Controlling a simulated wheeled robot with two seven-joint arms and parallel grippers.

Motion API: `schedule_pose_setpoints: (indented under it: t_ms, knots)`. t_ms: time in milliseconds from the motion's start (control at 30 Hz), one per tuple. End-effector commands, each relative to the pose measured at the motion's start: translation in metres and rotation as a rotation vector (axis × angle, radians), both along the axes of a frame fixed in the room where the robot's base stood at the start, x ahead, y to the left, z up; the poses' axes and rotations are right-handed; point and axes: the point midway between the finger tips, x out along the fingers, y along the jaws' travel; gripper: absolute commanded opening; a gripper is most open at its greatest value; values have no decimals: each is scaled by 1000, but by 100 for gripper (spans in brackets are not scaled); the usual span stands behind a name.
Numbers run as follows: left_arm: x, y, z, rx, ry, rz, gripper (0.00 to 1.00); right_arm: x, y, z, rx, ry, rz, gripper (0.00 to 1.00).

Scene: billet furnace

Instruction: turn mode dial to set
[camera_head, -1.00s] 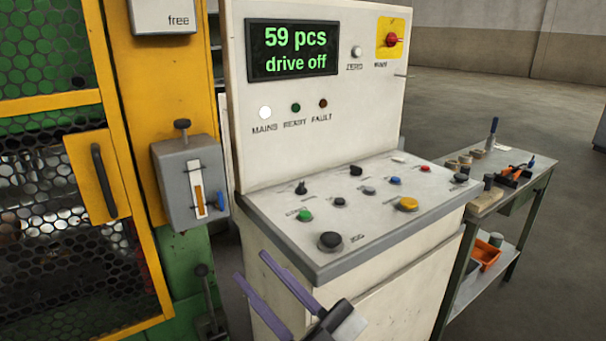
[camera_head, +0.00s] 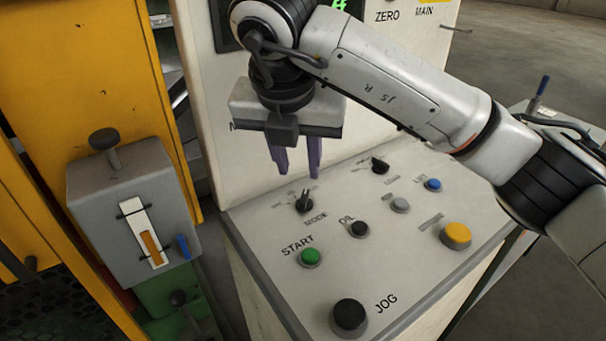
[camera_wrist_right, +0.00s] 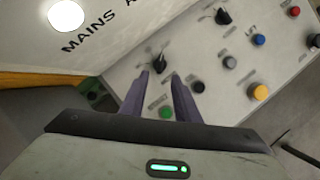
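The mode dial (camera_head: 304,203) is a small black knob with a pointer on the sloped panel, above the word MODE. Its set mark is too small to read. The dial also shows in the right wrist view (camera_wrist_right: 159,65), just beyond and between the fingertips. My right gripper (camera_head: 297,176) points down above and slightly behind the dial, with its two purple fingers apart and nothing between them. In the right wrist view the fingers (camera_wrist_right: 160,76) stand on either side of the line to the dial. I cannot see contact. My left gripper is not in view.
Near the dial sit the green START button (camera_head: 310,257), the black OIL button (camera_head: 360,229), the black JOG knob (camera_head: 350,314) and a yellow button (camera_head: 456,235). Another black knob (camera_head: 379,166) is behind. A grey box (camera_head: 136,213) stands at the left.

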Motion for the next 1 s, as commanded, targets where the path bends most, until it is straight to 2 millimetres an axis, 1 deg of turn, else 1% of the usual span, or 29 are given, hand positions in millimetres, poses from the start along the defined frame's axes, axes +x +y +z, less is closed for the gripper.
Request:
schedule_pose_setpoints:
  t_ms: [167, 400, 533, 700, 967, 1000]
  knots:
    - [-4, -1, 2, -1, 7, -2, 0, 9, -4, -24, -4, 4, -4, 29]
    - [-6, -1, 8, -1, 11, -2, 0, 26, -6, -65, -2, 5, -1, 29]
    - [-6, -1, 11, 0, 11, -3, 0, 32, -7, -81, -1, 4, -2, 29]
    - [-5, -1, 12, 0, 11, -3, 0, 37, -8, -91, 0, 1, 1, 29]
    - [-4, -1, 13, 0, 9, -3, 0, 37, -8, -92, 0, 1, 1, 29]
    - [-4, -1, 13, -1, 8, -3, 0, 37, -8, -92, 0, 1, 1, 24]
